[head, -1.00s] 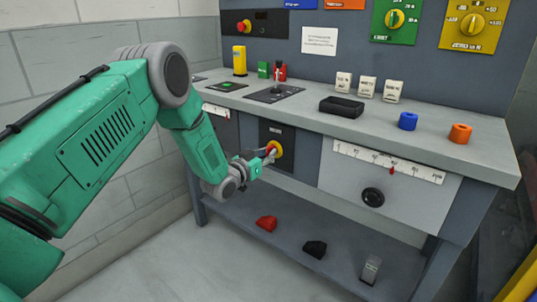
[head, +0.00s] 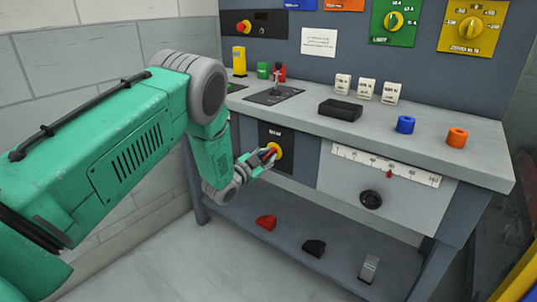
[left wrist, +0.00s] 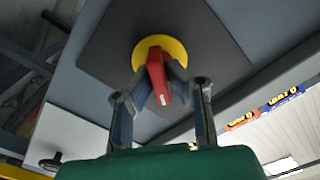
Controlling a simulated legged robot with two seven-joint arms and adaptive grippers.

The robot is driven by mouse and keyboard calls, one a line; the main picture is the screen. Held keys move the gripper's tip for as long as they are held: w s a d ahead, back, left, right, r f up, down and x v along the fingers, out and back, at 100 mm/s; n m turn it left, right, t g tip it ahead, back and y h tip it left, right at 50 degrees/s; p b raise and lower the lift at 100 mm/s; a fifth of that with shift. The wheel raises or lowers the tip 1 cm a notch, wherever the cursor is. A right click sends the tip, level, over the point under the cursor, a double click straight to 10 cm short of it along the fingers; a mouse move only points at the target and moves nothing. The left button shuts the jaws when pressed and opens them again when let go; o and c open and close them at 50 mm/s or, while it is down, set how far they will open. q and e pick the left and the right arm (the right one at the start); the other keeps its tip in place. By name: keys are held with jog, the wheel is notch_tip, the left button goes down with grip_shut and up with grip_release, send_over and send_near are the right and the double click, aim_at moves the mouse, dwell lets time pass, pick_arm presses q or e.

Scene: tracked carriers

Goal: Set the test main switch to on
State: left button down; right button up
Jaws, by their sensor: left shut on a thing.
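The main switch is a red handle (left wrist: 158,80) on a yellow disc (left wrist: 160,47), set on a dark square plate (left wrist: 110,45) in the left wrist view. In the head view the yellow disc (head: 277,151) and plate (head: 287,138) are on the front of the bench, below its top. My left gripper (head: 264,158) is at the switch, its fingers on both sides of the red handle and shut on it; the fingers also show in the left wrist view (left wrist: 161,90). The handle looks slightly tilted in the wrist view. The plate's lettering is too small to read. My right gripper is out of view.
The bench top (head: 440,143) overhangs the switch and carries a lever plate (head: 273,94), a black tray (head: 340,109) and blue (head: 405,124) and orange (head: 457,137) rings. A slider scale panel (head: 335,182) is to the right. The lower shelf (head: 340,238) holds several small objects.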

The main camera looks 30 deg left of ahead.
pick_arm(q)
jog(key=m, duration=0.5)
jog(key=shift+d+f+m, duration=0.15)
jog(key=shift+f+m, duration=0.05)
jog(key=shift+m, duration=0.2)
jog(key=m, duration=0.4)
jog(key=shift+s+f, duration=0.1)
jog(key=shift+f, duration=0.1)
jog(key=shift+m, duration=0.3)
jog(key=shift+d+f+m, duration=0.1)
jog(key=shift+f+m, duration=0.05)
jog(key=shift+m, duration=0.15)
jog(key=c, duration=1.6)
grip_release()
jog(key=shift+r, duration=0.25)
